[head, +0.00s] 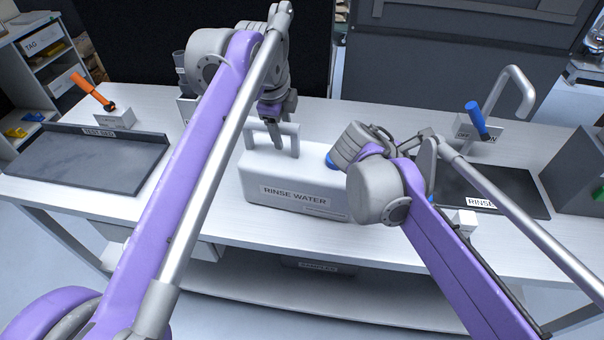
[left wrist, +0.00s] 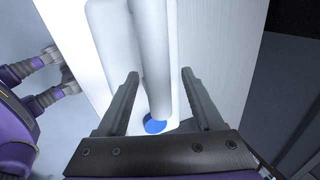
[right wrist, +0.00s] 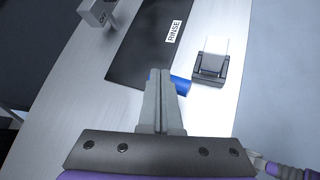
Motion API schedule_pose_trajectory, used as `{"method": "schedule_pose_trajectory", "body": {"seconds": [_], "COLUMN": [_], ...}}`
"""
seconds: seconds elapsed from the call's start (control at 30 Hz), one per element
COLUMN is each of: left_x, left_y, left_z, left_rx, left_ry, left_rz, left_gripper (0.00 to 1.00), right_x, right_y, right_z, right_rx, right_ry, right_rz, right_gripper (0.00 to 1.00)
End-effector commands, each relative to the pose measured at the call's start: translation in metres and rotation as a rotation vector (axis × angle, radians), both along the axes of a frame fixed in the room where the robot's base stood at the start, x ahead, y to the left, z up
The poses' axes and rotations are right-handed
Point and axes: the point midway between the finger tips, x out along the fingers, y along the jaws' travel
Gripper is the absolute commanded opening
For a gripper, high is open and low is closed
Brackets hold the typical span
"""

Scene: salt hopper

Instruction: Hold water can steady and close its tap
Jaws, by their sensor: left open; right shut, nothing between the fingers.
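The white water can (head: 278,178), labelled RINSE WATER, stands on the table with its handle on top. My left gripper (head: 276,137) is open at the handle; in the left wrist view its fingers (left wrist: 160,78) lie either side of the handle bar (left wrist: 148,60), with no grip on it. A blue cap (left wrist: 156,126) shows below. My right gripper (right wrist: 159,72) is shut and empty. A blue part, perhaps the tap lever (right wrist: 181,86), shows right behind its fingertips; I cannot tell if they touch. My right arm hides the can's right end in the head view.
A dark mat marked RINSE (head: 515,192) lies at right, with a blue-handled lever box (head: 478,131) and a curved faucet (head: 521,92) behind it. A small white block (right wrist: 213,60) stands near the front edge. A dark tray (head: 85,165) lies left.

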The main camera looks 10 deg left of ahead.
Motion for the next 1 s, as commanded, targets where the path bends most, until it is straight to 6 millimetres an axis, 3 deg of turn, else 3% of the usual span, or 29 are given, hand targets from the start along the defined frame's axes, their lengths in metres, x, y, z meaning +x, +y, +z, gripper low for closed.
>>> {"method": "schedule_pose_trajectory", "body": {"seconds": [0.5,0.7,1.0], "left_x": [-0.029,-0.035,-0.038], "left_y": [0.002,0.003,0.004], "left_z": [0.091,0.107,0.109], "left_rx": [0.0,0.001,-0.012], "left_ry": [0.0,0.0,-0.004], "left_rz": [0.0,0.0,0.039], "left_gripper": [0.68,0.68,0.68], "right_x": [0.0,0.0,-0.007], "right_y": [0.0,0.0,-0.005], "right_z": [0.0,0.0,-0.001], "right_rx": [0.0,0.0,0.036], "right_ry": [0.0,0.0,-0.016], "right_rz": [0.0,0.0,-0.024], "right_gripper": [0.0,0.0,0.0]}}
